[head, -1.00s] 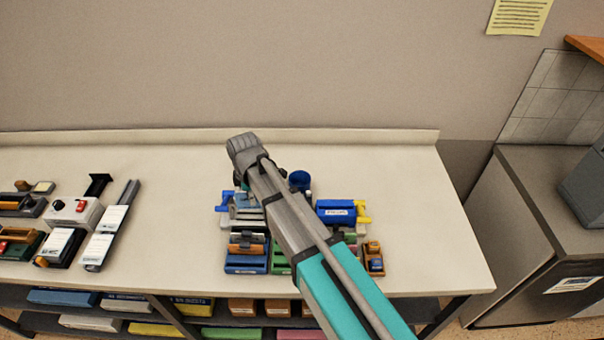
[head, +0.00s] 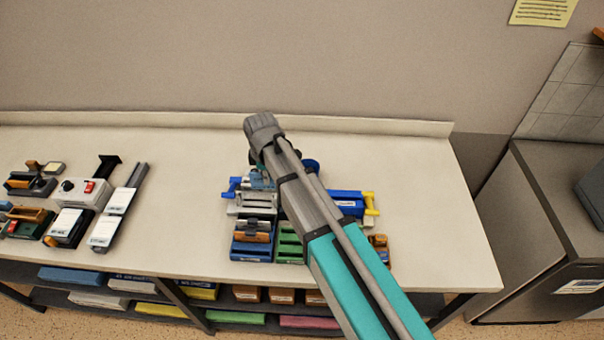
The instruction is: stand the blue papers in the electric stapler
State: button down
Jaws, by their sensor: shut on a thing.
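My gripper (head: 258,160) is at the end of the arm, over the back of the cluster of desk items right of the bench's middle. The wrist and arm hide most of its jaws. It is shut; a light-blue patch just below it, which I take for the blue papers (head: 260,180), is mostly hidden, and its edges cannot be made out. A white box with a red switch and a dark knob, which looks like the electric stapler (head: 88,194), stands in the left group, well away from my gripper.
Around the white box are a white-topped black device (head: 69,228), a long grey-and-white device (head: 113,222) and punches. The bench (head: 185,215) is bare between the groups.

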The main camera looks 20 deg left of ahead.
jog(key=w+d, duration=0.4)
jog(key=d, duration=0.5)
jog(key=shift+f+m, duration=0.2)
jog(key=shift+m, duration=0.1)
jog(key=shift+f+b, duration=0.15)
jog(key=shift+b, duration=0.2)
jog(key=shift+f+b, duration=4.2)
jog(key=shift+f, duration=0.05)
jog(key=c, duration=0.5)
grip_release()
jog(key=shift+c, duration=0.2)
jog(key=shift+r, duration=0.1)
notch_tip(320, 180, up, 9)
jog(key=p, duration=0.9)
